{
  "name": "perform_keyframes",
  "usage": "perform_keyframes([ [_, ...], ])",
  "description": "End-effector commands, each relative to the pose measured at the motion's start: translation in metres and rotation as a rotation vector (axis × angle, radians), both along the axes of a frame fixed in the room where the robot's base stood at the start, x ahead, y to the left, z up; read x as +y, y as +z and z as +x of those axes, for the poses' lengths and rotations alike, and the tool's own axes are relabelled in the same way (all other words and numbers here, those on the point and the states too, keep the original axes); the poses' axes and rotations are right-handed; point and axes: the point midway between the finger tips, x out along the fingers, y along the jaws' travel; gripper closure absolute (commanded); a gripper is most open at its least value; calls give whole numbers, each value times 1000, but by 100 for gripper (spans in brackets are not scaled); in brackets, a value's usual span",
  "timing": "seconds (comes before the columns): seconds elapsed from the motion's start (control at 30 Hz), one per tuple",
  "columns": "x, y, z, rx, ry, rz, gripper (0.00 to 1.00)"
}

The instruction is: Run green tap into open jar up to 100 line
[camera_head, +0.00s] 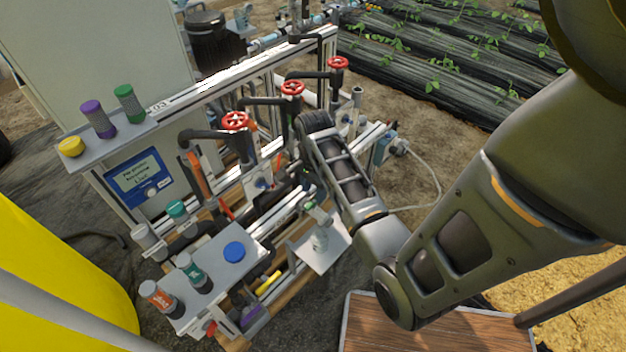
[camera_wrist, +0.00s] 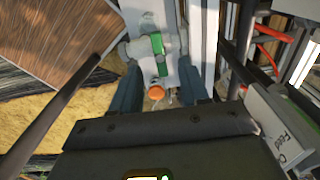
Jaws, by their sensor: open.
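The open jar (camera_head: 321,240) is clear and stands upright on a small white shelf (camera_head: 328,258) below the tap in the head view. Its liquid level cannot be read. The green tap's lever (camera_wrist: 157,43) shows in the wrist view, on a pale grey valve body (camera_wrist: 138,50). My gripper (camera_wrist: 157,68) is open, its two dark fingers spread on either side of the space before the lever. I see no clear contact between fingers and lever. In the head view my arm hides most of the gripper. An orange round thing (camera_wrist: 156,92) shows between the fingers.
A blue lid (camera_head: 234,252) lies on a grey shelf with two capped bottles, red (camera_head: 160,298) and green (camera_head: 193,273). Red handwheels (camera_head: 236,121) and black pipes rise beside my arm. A wooden tabletop (camera_head: 430,325) is at the front. Capped containers (camera_head: 98,119) stand upper left.

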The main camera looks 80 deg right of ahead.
Motion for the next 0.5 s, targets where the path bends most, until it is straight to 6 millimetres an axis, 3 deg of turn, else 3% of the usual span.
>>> perform_keyframes([
  [0.2, 0, -29, 0, 1, 1, 1, 55],
  [0.5, 0, -41, 0, 0, 2, -1, 55],
])
